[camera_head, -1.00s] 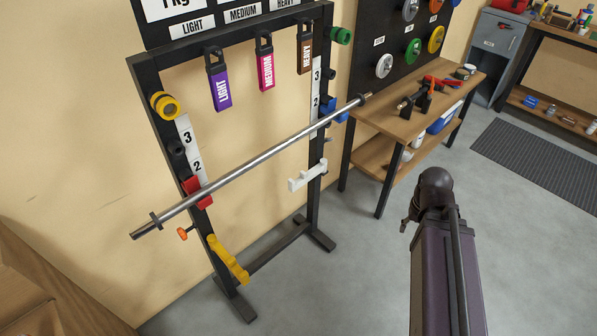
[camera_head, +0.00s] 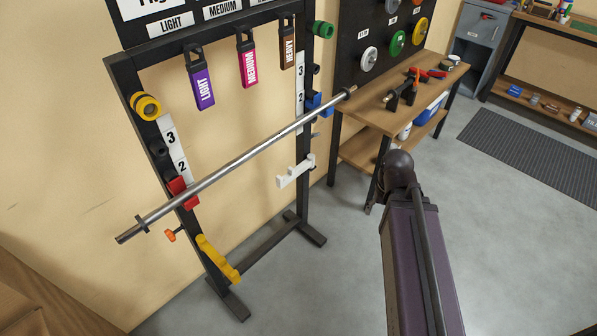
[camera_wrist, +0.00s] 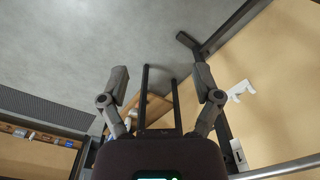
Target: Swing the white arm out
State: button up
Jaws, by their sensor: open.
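The white arm (camera_head: 296,172) is a small bracket on the right upright of the black squat rack (camera_head: 311,150), below the barbell. It points toward the front left. In the wrist view the white arm (camera_wrist: 240,91) shows right of my gripper (camera_wrist: 161,78), beside a dark upright. My gripper is open, its two fingers wide apart with nothing between them, and it is apart from the white arm. In the head view my gripper is mostly hidden behind my own arm.
A steel barbell (camera_head: 235,162) lies across the rack above the white arm. A yellow arm (camera_head: 217,258) sits low on the left upright, with an orange knob (camera_head: 171,235) nearby. A wooden table (camera_head: 385,116) with tools stands right of the rack. The floor in front is clear.

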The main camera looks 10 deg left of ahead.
jog(key=w+a+f+t+y+b, duration=0.25)
jog(key=w+a+f+b, duration=0.4)
jog(key=f+b, duration=0.4)
jog(key=m+t+y+b, duration=0.85)
jog(key=y+b, duration=0.35)
jog(key=b, duration=2.5)
send_near(301, 172)
jog(key=shift+s+d+r+n+h, duration=0.25)
jog(key=shift+s+d+n, duration=0.2)
jog(key=shift+s+d, duration=0.35)
jog(key=x, duration=1.3)
jog(key=shift+w+a, duration=0.2)
jog(key=shift+a, duration=0.15)
